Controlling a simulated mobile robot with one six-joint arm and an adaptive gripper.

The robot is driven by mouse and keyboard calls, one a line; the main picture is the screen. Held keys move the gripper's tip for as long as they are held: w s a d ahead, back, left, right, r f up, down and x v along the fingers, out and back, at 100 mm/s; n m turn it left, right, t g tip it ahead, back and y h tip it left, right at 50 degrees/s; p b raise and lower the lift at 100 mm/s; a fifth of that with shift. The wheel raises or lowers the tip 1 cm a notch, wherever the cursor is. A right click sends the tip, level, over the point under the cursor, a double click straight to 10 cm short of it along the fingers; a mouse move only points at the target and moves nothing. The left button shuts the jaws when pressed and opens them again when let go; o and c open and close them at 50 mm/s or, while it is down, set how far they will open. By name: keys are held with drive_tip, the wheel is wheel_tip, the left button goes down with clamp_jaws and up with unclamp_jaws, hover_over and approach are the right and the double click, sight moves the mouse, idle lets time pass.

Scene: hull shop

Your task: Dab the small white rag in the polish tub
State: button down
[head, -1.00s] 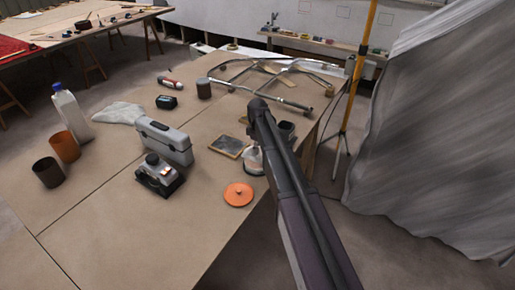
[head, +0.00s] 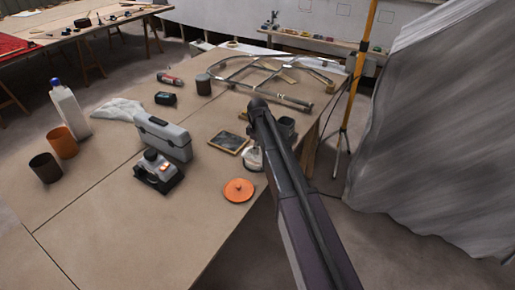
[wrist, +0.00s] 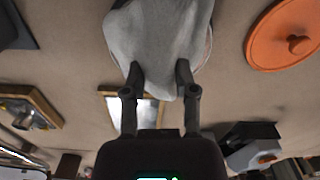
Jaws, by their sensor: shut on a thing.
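The small white rag (wrist: 155,35) hangs bunched from the fingertips of my gripper (wrist: 159,80), which is shut on it. In the head view the rag (head: 251,158) is a pale shape beside my arm, low over the table. A thin round rim shows along the rag's right side in the wrist view; it may be the polish tub, which the rag mostly hides. I cannot tell whether the rag touches what is inside. An orange lid with a knob (head: 238,190) lies flat on the table; it also shows in the wrist view (wrist: 290,35).
A framed dark panel (head: 228,143) lies close to the rag. A grey case (head: 165,138) and a black device (head: 158,172) stand to the left. Dark and orange cups (head: 46,167) and a white bottle (head: 69,110) are further left. A metal frame (head: 270,72) lies behind.

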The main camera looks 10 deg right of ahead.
drive_tip(key=shift+f+b, duration=0.55)
idle(2.2)
drive_tip(key=shift+r, duration=0.15)
drive_tip(key=shift+r+p, duration=3.4)
drive_tip(key=shift+p, duration=0.15)
